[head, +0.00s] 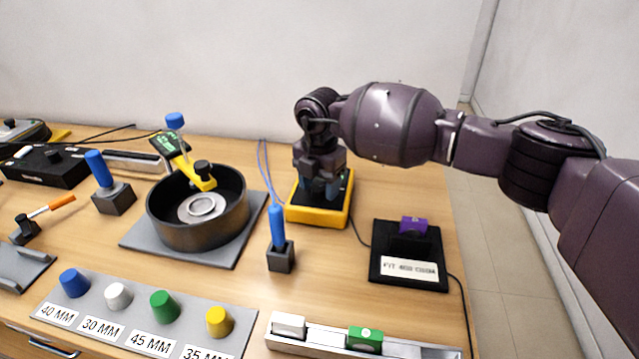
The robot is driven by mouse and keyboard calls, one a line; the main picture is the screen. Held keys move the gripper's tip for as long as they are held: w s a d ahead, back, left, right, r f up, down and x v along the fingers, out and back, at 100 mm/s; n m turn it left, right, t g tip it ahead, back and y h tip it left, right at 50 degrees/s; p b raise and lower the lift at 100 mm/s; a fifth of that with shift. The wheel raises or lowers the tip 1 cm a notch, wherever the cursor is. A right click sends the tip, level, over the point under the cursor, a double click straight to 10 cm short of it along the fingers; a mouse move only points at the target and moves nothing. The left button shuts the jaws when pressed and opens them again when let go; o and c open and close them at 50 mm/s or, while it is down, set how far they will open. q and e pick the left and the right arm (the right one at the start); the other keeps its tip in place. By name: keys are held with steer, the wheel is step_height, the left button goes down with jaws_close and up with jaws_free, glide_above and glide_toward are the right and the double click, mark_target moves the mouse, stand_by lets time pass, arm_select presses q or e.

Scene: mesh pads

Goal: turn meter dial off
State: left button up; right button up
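The meter, a yellow-cased box with a black face (316,215), lies on the wooden table right of centre. My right gripper (319,190) points down over it from above, with its bluish fingertips at the meter's face. The fingers and wrist cover most of the face, so the dial and its setting are hidden. I cannot tell whether the fingers are closed on the dial or only around it. A small green glow shows at the face's right edge. My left gripper is not in view.
A blue-handled probe (277,228) stands in a black holder just left of the meter. A black pan (163,226) with a yellow gauge (197,178) is further left. A black pad (408,270) with a purple block sits to the right. Coloured knobs and a tray (404,347) line the front.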

steer(key=c, duration=0.7)
steer(key=shift+c, duration=0.3)
steer(key=n+p, duration=0.1)
steer(key=n, duration=0.1)
steer(key=shift+r+n, duration=0.15)
steer(key=shift+n, duration=0.25)
steer(key=n, duration=0.2)
steer(key=shift+n, duration=0.4)
steer(key=n, duration=0.3)
steer(key=shift+a+n, duration=0.1)
steer(key=shift+n, duration=0.2)
steer(key=n, duration=0.3)
steer(key=shift+f+n, duration=0.2)
steer(key=shift+n, duration=0.1)
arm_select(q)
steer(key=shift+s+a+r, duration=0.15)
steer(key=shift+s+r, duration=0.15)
arm_select(e)
steer(key=shift+n, duration=0.5)
